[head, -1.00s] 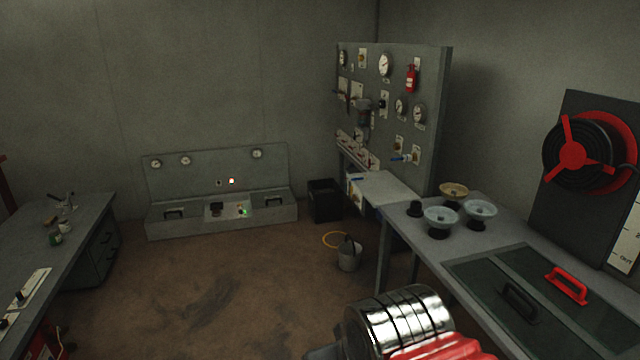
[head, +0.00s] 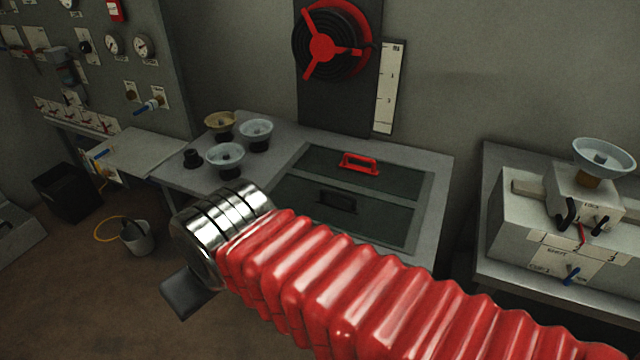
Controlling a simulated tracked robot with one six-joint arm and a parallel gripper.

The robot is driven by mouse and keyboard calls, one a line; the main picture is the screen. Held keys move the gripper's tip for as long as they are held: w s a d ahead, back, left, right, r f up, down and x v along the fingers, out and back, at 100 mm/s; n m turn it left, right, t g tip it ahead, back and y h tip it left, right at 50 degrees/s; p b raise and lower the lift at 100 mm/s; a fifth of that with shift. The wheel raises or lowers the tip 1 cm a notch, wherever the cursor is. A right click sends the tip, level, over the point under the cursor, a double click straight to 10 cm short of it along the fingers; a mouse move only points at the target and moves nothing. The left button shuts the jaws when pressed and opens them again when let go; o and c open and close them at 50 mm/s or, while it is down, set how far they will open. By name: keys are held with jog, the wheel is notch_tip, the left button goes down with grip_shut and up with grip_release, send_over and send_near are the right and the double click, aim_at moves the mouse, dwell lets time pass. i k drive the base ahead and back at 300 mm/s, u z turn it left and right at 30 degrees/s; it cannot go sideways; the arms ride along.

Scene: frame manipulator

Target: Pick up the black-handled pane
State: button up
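The black-handled pane (head: 375,222) is a dark glass panel lying flat in the table top at the centre of the head view. Its black handle (head: 337,201) stands up near the pane's middle. The red-handled pane (head: 405,182) lies just behind it, with a red handle (head: 360,163). My arm, with a red ribbed sleeve and a chrome end, crosses in front and hides the near left part of the black-handled pane. A dark flat part of my gripper (head: 188,292) shows below the chrome end, apart from the pane. Its fingers cannot be made out clearly.
Two pale glass bowls (head: 225,158), a tan bowl (head: 221,122) and a black knob (head: 192,158) stand on the table's left. A red-wheeled reel (head: 322,46) stands behind. A control box (head: 555,225) is at right. A bucket (head: 137,237) is on the floor.

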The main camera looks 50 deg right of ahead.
aim_at(387, 222)
jog(key=z, duration=0.4)
jog(key=i, duration=0.6)
jog(key=z, duration=0.65)
jog(key=i, duration=0.55)
jog(key=z, duration=0.25)
